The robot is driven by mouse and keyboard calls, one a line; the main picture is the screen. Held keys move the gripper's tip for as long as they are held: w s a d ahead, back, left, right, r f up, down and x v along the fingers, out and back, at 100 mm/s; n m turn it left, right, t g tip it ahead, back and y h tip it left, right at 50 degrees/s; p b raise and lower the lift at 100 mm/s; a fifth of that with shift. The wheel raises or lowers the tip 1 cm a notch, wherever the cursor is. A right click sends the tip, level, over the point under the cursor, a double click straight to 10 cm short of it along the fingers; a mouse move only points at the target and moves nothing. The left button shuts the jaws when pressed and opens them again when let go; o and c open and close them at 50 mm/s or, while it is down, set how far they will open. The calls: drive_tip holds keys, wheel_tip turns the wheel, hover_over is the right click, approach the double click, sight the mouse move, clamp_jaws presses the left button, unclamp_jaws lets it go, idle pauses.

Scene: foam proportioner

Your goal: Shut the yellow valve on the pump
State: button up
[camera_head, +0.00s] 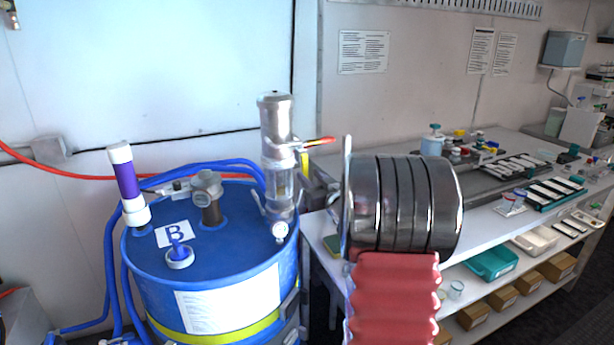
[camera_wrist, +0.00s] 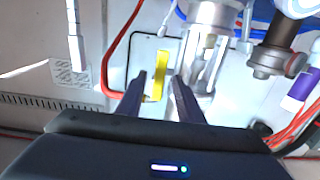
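The pump (camera_head: 277,150) is a silver cylinder standing upright on the blue drum (camera_head: 215,260). It also shows in the wrist view (camera_wrist: 207,45), which is turned about. The yellow valve handle (camera_wrist: 161,75) is a flat bar beside the pump body. In the head view a yellow strip (camera_head: 305,165) shows at the pump's right side, partly covered by my arm. My gripper (camera_wrist: 160,82) has two dark fingers apart, with the yellow handle seen between them. I cannot tell whether either finger touches it. My gripper is hidden behind my arm in the head view.
A red hose (camera_wrist: 106,75) curves beside the left finger in the wrist view. A purple and white tube (camera_head: 128,180) and blue hoses (camera_head: 110,260) stand at the drum's left. A white bench (camera_head: 490,225) with many small items lies to the right.

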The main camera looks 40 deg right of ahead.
drive_tip(key=shift+x, duration=1.05)
drive_tip(key=shift+c, duration=0.6)
clamp_jaws()
drive_tip(key=shift+a, duration=0.2)
drive_tip(key=shift+d, duration=0.2)
